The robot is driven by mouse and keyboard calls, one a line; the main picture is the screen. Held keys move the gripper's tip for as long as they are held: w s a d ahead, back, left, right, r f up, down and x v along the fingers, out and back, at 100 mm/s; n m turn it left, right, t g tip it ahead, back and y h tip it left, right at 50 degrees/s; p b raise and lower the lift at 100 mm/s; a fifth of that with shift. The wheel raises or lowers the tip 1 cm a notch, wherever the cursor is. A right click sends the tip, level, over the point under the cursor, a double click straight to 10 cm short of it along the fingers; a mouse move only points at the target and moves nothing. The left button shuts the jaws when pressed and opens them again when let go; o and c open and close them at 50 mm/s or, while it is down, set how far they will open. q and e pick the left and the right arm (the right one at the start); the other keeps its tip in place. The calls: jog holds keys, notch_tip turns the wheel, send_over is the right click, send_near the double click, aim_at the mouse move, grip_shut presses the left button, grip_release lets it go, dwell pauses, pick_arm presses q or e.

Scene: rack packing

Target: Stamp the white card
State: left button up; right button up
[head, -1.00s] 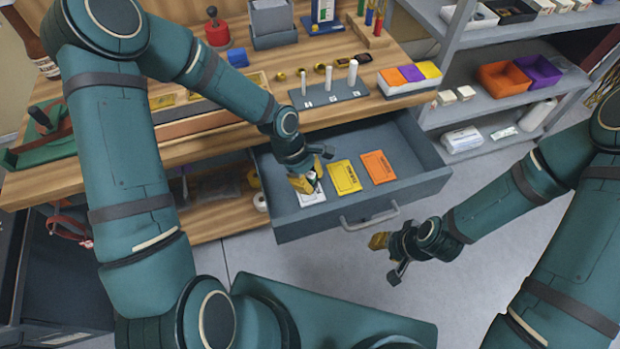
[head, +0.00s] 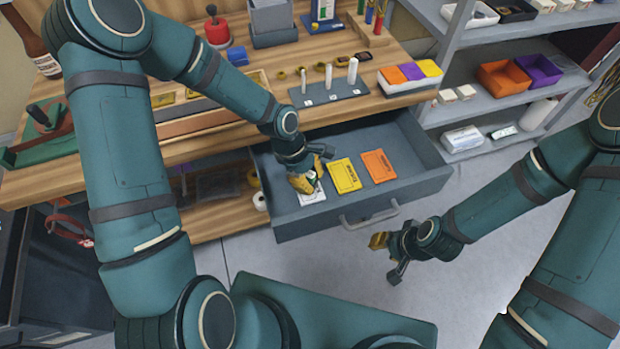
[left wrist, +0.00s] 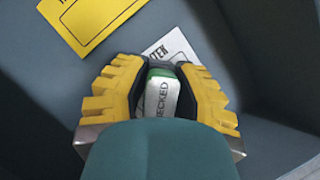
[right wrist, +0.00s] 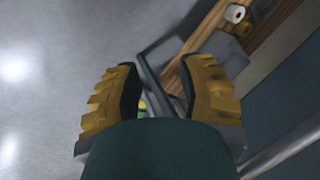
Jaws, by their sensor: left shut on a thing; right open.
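The white card (head: 313,195) lies in the open grey drawer (head: 403,194), left of a yellow card (head: 344,175) and an orange card (head: 379,166). My left gripper (head: 303,185) is over the white card. In the left wrist view it (left wrist: 160,95) is shut on a stamp (left wrist: 162,98) with a white label reading "ECKED" and a green edge. The white card (left wrist: 172,52) shows just beyond the stamp and is partly hidden; I cannot tell whether they touch. My right gripper (head: 388,255) is open and empty, in front of the drawer to the right.
A wooden bench (head: 215,147) stands above and behind the drawer, with a grey peg rack (head: 328,94), a red-based stamp (head: 217,32) and small boxes. Grey shelving (head: 480,106) stands at the right. The drawer handle (head: 370,219) sticks out in front.

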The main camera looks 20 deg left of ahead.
dwell(0.4)
pick_arm(q)
jog(key=shift+r+p, duration=0.35)
jog(key=shift+r, duration=0.05)
grip_shut()
jog(key=shift+r+p, duration=2.3)
jog(key=shift+r, duration=0.85)
jog(key=shift+w, duration=0.1)
